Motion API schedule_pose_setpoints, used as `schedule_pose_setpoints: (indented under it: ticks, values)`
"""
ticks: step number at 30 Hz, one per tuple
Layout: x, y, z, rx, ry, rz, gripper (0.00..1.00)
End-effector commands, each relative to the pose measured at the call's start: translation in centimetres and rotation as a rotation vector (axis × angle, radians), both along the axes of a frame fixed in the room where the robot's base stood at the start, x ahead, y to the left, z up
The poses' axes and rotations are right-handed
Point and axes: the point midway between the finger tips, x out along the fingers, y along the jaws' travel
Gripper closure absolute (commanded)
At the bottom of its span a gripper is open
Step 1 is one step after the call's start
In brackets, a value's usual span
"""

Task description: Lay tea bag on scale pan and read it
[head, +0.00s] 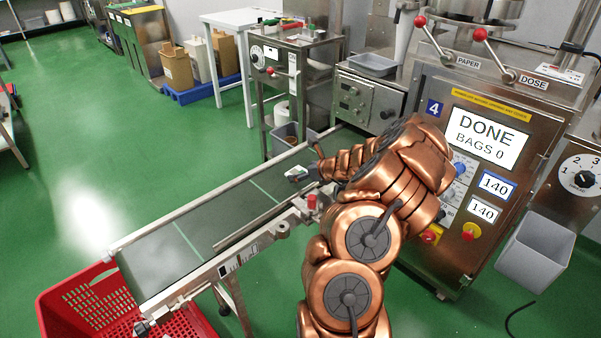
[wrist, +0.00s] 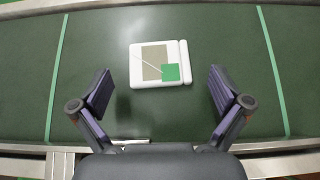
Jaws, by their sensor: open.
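A tea bag (wrist: 153,62) lies flat on the dark green conveyor belt (wrist: 230,45). It is a white packet with a brownish middle, a pale string and a green tag at its lower right. In the head view the tea bag (head: 296,174) is small and lies close to my gripper (head: 312,170), partly hidden by my arm. In the wrist view my gripper (wrist: 159,92) is open, one finger on each side and slightly nearer than the tea bag. Nothing is between the fingers in their grip. I cannot make out a scale pan for certain.
A packing machine (head: 425,150) stands at the right; its screen (head: 484,138) reads "DONE BAGS 0". A grey bin (head: 537,252) hangs at its right. A red crate (head: 65,312) stands under the belt's near left end. A metal rail edges the belt. The belt is otherwise clear.

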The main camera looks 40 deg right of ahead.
Motion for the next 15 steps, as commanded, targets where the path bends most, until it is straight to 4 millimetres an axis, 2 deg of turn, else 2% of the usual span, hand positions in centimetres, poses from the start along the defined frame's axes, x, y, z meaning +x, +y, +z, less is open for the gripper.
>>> schedule_pose_setpoints:
  ticks: [4, 11, 15]
  values:
    - [0.88, 0.0, -0.65, -0.002, 0.001, 0.001, 0.0]
    - [1.01, 0.03, -0.61, -0.002, -0.001, 0.003, 0.0]
    - [1.0, 0.02, -0.6, -0.002, -0.001, 0.003, 0.12]
